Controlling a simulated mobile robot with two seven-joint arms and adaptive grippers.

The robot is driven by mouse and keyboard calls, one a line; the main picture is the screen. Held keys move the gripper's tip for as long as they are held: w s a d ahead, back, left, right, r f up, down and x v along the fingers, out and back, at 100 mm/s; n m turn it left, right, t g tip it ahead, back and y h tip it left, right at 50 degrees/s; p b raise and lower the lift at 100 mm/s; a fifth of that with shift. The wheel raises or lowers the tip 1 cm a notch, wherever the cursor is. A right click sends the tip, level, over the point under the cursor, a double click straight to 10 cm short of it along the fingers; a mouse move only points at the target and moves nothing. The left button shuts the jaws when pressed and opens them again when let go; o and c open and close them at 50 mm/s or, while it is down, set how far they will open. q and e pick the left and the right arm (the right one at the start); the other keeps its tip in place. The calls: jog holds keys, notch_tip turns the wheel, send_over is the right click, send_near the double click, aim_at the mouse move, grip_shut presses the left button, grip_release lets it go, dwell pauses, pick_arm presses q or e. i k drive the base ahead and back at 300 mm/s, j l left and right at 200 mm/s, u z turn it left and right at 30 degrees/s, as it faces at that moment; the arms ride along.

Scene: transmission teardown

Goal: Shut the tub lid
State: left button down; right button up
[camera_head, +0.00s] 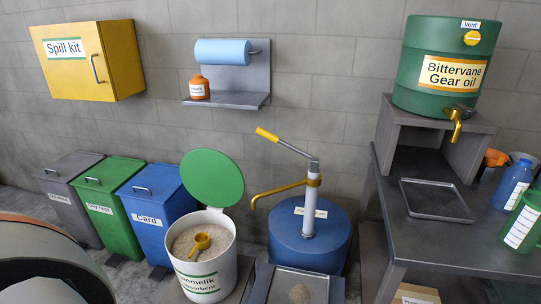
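The white tub (222,268) stands at the bottom centre with a partly readable absorbent label. It is filled with pale granules (187,238). Its round green lid (212,177) is open, standing up at the back of the tub's rim. A yellow scoop (201,241) lies on the granules inside the tub. Neither of my grippers is in view.
Grey, green and blue bins (157,203) stand left of the tub. A blue drum (322,250) with a yellow-handled pump (311,190) stands close on the right, behind a tray (312,285). A workbench (500,258) is further right. A large curved object (45,250) fills the lower left.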

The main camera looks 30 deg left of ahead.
aim_at(211, 176)
jog(key=j+z, duration=0.3)
jog(key=z, duration=0.15)
jog(key=k+j+z, duration=0.1)
jog(key=j+z, duration=0.15)
jog(key=z, duration=0.15)
jog(key=k+j, duration=0.15)
jog(key=j, duration=0.25)
jog(key=k+j, duration=0.15)
jog(key=j, duration=0.25)
jog(key=k+j, duration=0.1)
jog(key=j, duration=0.3)
jog(key=k+j, duration=0.15)
jog(key=j, duration=0.2)
jog(key=k+j, duration=0.15)
jog(key=j, duration=0.25)
jog(key=k+j, duration=0.15)
jog(key=j, duration=0.25)
jog(key=k+j, duration=0.15)
jog(key=j, duration=0.25)
